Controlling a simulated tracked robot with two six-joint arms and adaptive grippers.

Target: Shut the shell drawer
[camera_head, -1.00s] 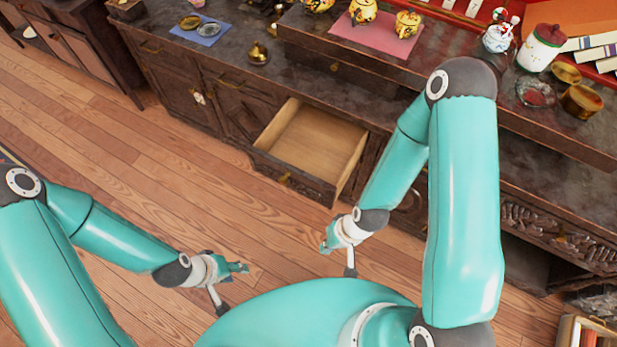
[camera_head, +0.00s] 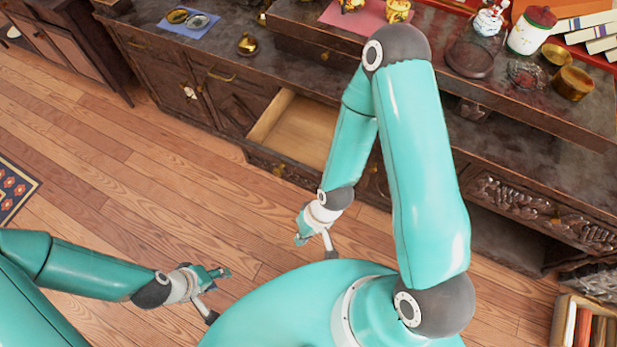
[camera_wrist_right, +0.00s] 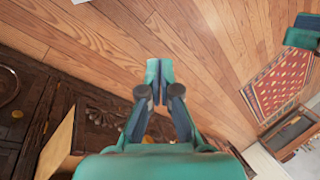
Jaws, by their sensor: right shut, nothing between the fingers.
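The shell drawer (camera_head: 300,136) stands pulled out of the dark wooden cabinet, with its pale inside showing. My right arm covers its right part in the head view. In the right wrist view its carved front (camera_wrist_right: 104,112) and pale side wall (camera_wrist_right: 58,145) show at the lower left. My right gripper (camera_head: 301,238) is shut and empty, in front of the drawer and apart from it in the head view. Its closed fingers also show in the right wrist view (camera_wrist_right: 159,70). My left gripper (camera_head: 224,272) is farther from the cabinet, over the floor; its finger opening is unclear.
The cabinet top (camera_head: 345,83) carries a small brass pot (camera_head: 247,43), a white jar with a red lid (camera_head: 531,32) and teapots. A crate (camera_head: 585,325) stands at the lower right. A patterned rug (camera_head: 14,190) lies at the left. The wooden floor before the cabinet is clear.

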